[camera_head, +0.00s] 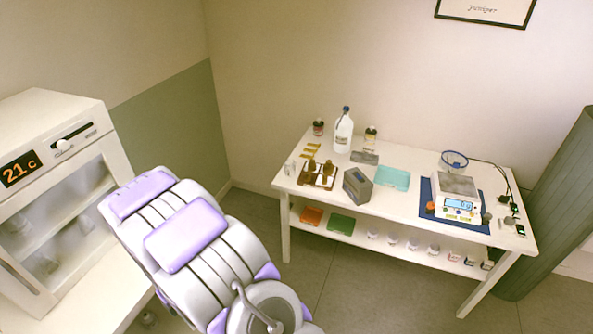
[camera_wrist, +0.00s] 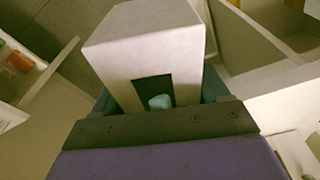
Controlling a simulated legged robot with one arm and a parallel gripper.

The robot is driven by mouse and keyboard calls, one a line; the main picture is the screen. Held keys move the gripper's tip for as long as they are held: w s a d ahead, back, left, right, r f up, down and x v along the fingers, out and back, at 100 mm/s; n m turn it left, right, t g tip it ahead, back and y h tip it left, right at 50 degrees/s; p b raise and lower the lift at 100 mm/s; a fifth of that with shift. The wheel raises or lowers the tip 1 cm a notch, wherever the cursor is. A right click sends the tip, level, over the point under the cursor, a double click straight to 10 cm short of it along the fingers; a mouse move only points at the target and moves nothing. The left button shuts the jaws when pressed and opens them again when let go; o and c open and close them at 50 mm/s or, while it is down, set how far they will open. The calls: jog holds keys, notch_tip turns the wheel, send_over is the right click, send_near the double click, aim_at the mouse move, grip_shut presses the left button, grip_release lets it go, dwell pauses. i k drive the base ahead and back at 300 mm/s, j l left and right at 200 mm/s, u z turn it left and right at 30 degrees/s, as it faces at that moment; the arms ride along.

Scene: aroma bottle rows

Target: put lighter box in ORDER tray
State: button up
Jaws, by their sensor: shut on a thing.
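In the wrist view my gripper (camera_wrist: 158,95) is shut on a pale grey-white box (camera_wrist: 145,42), with a dark opening in the face towards me and a light blue spot in it. The box hides most of the fingers. In the head view my arm is at the lower middle, and the gripper and held box cannot be made out. A teal tray (camera_head: 391,178) lies on the white table, and it looks empty. Orange (camera_head: 311,215) and green (camera_head: 341,224) trays lie on the lower shelf. I cannot read an ORDER label on any tray.
The table (camera_head: 405,206) also bears a scale (camera_head: 457,190) on a blue mat, a grey box (camera_head: 357,186), a wooden rack (camera_head: 318,183) with brown bottles and a white jug (camera_head: 343,133). Several small jars line the lower shelf. A cabinet (camera_head: 50,165) reading 21 C stands left.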

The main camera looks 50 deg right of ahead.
aim_at(394, 179)
jog(key=k+l+z, duration=0.15)
jog(key=l+z, duration=0.15)
jog(key=l, duration=1)
jog(key=l+z, duration=0.3)
jog(key=l, duration=0.95)
jog(key=l+z, duration=0.3)
jog(key=l, duration=1.05)
jog(key=i, duration=0.05)
